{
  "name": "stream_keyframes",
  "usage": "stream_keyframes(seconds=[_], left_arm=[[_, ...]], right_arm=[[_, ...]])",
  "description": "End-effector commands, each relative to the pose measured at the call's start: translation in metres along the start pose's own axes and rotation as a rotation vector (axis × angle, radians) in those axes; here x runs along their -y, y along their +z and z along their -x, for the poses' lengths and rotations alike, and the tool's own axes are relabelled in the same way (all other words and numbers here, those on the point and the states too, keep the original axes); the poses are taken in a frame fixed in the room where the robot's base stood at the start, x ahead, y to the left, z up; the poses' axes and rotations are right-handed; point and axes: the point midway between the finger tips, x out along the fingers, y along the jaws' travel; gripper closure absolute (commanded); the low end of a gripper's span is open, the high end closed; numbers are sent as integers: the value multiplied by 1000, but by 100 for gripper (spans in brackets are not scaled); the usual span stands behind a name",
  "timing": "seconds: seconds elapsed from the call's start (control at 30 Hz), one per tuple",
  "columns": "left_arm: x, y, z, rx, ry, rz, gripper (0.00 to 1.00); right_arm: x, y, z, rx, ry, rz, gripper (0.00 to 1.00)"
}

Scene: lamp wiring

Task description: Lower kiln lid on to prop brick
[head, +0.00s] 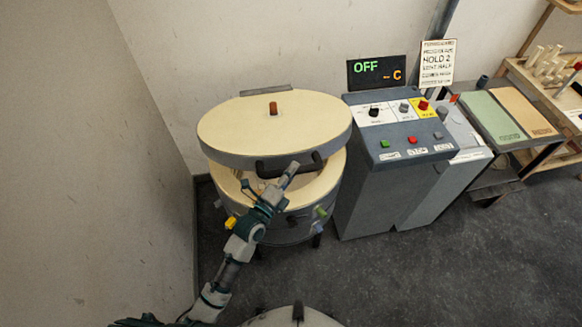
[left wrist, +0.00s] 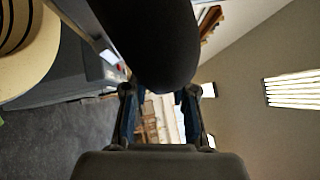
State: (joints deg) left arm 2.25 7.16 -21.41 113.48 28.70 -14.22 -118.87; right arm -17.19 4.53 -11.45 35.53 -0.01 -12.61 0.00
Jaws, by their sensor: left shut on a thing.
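The kiln lid (head: 235,126), a thick cream disc with a grey rim, is raised at the front above the round kiln body (head: 330,180), leaving a gap. A dark handle (head: 268,168) sits on the lid's front edge. My left gripper (head: 290,172) is at this handle and shut on it. In the left wrist view the gripper's fingers (left wrist: 160,98) are at a large dark rounded bar, which hides part of the view. A small reddish-brown block (head: 273,107) stands on top of the lid. I cannot clearly make out a prop brick on the rim. My right gripper is not in view.
A grey control cabinet (head: 400,175) with buttons stands close to the kiln's right, under a display (head: 376,71) reading OFF. A yellow knob (head: 231,222) sticks out of the kiln's front left. A wall is close on the left. The floor (head: 440,260) in front is clear.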

Motion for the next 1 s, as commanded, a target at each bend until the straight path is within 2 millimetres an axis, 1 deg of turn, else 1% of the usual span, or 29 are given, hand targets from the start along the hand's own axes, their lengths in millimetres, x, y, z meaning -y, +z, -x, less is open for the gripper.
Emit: stream_keyframes(seconds=[0.03, 0.17, 0.23, 0.37, 0.47, 0.5, 0.57, 0.73, 0.87, 1.0], left_arm=[[-23, -6, 7, -1, -3, -12, 100], [-47, -16, 17, -1, -31, -40, 100], [-60, -22, 22, -1, -48, -56, 100], [-86, -31, 32, -1, -77, -85, 100], [-106, -38, 39, -1, -100, -107, 100], [-111, -40, 41, 0, -109, -114, 100], [-118, -42, 43, 0, -119, -124, 100], [-135, -48, 49, 1, -143, -147, 100], [-148, -51, 52, 1, -158, -162, 100], [-162, -55, 56, 0, -173, -175, 100]], right_arm=[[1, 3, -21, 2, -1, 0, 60], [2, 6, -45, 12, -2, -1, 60], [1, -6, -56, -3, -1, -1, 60], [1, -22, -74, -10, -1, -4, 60], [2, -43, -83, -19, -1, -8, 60], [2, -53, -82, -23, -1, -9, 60], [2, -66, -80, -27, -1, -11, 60], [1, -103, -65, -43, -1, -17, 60], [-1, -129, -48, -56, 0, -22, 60], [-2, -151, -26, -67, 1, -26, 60]])
